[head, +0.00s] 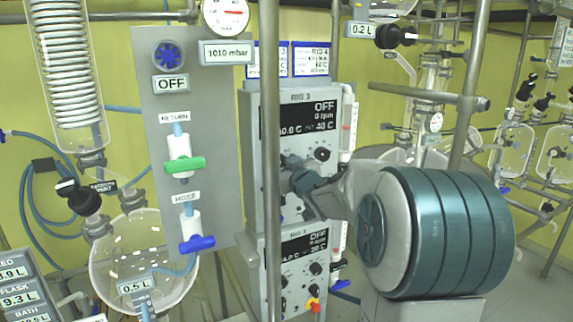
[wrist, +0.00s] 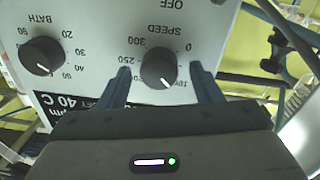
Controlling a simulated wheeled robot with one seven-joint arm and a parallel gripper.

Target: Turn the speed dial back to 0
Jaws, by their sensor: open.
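The speed dial (wrist: 158,68) is a round black knob on the grey panel of the upper unit, under the word SPEED, upside down in the wrist view. Its pale mark appears to point to the lower right, near a partly hidden number; 0 is printed at the upper right. My gripper (wrist: 161,71) is open, with one blue-grey finger on each side of the dial. Both fingers look apart from it. In the head view my gripper (head: 303,178) is in front of the RIG 3 panel (head: 259,190) and covers much of the speed dial.
The BATH dial (wrist: 42,56) is beside the speed dial. The RIG 3 display (head: 311,117) reads OFF, 0 rpm and 40 C. A vertical metal pole (head: 270,130) stands in front of the panel's left side. A similar unit (head: 295,268) is below.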

